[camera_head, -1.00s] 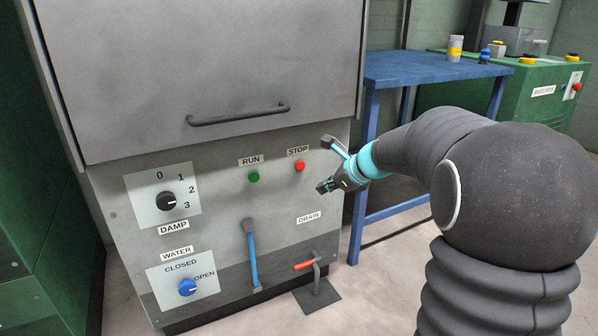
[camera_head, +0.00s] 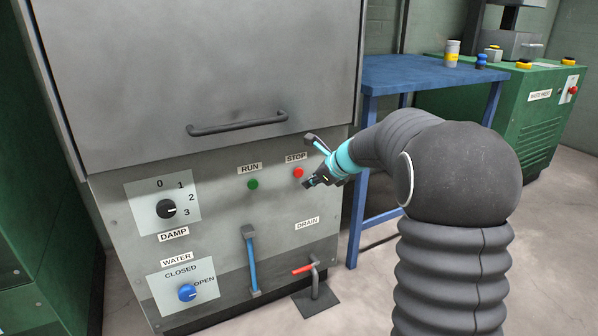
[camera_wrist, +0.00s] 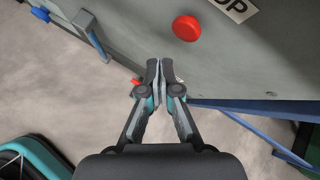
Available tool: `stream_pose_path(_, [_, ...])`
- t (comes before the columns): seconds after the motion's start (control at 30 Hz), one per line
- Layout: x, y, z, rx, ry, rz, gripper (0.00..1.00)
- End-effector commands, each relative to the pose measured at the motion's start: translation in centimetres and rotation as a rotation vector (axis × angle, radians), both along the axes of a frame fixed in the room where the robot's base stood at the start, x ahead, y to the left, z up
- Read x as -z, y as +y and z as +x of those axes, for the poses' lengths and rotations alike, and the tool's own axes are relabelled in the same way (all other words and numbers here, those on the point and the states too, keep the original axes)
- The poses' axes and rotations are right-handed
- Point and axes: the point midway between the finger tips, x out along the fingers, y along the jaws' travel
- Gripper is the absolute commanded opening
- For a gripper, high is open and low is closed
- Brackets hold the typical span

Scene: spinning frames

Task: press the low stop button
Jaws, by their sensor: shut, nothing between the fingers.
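The red stop button (camera_head: 298,173) sits on the grey machine's front panel, under a label reading STOP. In the wrist view the red button (camera_wrist: 187,28) is above and a little right of the fingertips. My gripper (camera_head: 307,184) is shut and empty, close to the panel, just right of and slightly below the button in the head view. In the wrist view my gripper's fingertips (camera_wrist: 166,64) meet and no contact with the button shows. The button is fully visible in both views.
A green RUN button (camera_head: 253,184) is left of the stop button. The panel also carries a DAMP dial (camera_head: 166,209), a blue WATER knob (camera_head: 187,292), a blue lever (camera_head: 252,265) and a red drain handle (camera_head: 303,269). A blue table (camera_head: 420,72) stands at right.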

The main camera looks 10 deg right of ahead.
Motion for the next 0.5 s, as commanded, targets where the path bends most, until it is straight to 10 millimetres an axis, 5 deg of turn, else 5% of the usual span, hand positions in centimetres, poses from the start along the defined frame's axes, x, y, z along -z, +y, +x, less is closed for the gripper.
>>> stream_pose_path(0.5, [0.0, 0.6, 1.8, 0.0, -0.001, 0.001, 0.0])
